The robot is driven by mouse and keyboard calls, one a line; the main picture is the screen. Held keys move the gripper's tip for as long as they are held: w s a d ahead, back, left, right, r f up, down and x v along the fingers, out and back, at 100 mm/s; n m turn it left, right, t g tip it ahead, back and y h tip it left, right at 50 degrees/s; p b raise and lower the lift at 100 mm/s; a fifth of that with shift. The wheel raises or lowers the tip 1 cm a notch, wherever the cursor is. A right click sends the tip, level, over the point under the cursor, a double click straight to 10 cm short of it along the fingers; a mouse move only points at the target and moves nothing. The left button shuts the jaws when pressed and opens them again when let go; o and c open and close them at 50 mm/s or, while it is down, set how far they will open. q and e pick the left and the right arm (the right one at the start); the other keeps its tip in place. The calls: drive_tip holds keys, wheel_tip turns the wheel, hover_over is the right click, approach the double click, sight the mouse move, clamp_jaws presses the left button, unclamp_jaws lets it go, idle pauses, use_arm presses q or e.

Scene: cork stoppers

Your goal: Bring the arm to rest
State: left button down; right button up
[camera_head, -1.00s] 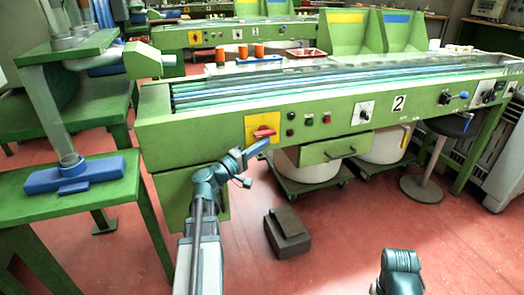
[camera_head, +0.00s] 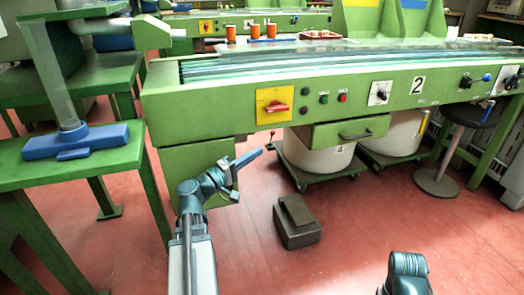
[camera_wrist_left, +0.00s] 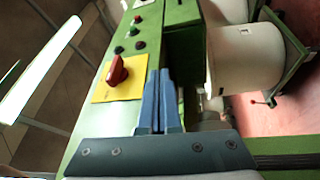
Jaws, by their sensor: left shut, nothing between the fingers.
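My left arm comes in from the bottom left in the head view. Its blue-fingered left gripper (camera_head: 247,158) is shut and empty, in front of the green machine bench (camera_head: 220,122) and below the yellow plate with the red switch (camera_head: 275,106). In the left wrist view the two blue fingers (camera_wrist_left: 158,100) lie close together with nothing between them. The red switch (camera_wrist_left: 116,71) on its yellow plate shows to the left of the fingers. Part of my right arm (camera_head: 406,272) shows at the bottom right; its gripper is out of view.
A dark block (camera_head: 297,221) lies on the red floor. White bins (camera_head: 318,158) on wheeled bases and a stool (camera_head: 437,180) stand beneath the bench. Orange cylinders (camera_head: 255,31) stand on the bench.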

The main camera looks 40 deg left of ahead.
use_arm(q)
drive_tip(key=shift+s+f, duration=0.1)
drive_tip(key=shift+s, duration=0.1)
idle(0.5)
drive_tip(key=w+d+f+m+g+h+p, duration=0.15)
drive_tip(key=d+f+m+g, duration=0.3)
drive_tip(key=d, duration=0.75)
drive_tip(key=w+d+f+m+g+h+p, duration=0.15)
drive_tip(key=d+f+m+g+h, duration=0.3)
drive_tip(key=d, duration=0.75)
drive_tip(key=s+d+f+m+g+y+p, duration=0.3)
drive_tip(key=s+d+f+m+g+y, duration=0.15)
drive_tip(key=s+d+y, duration=0.2)
drive_tip(key=s+d+f+m+g+y+p, duration=0.3)
drive_tip(key=s+d+g+y, duration=0.25)
drive_tip(key=s+d, duration=0.2)
wheel_tip(320, 180, up, 38)
drive_tip(key=p, duration=3.8)
drive_tip(key=shift+s+a+y, duration=0.3)
drive_tip(key=shift+y, duration=0.1)
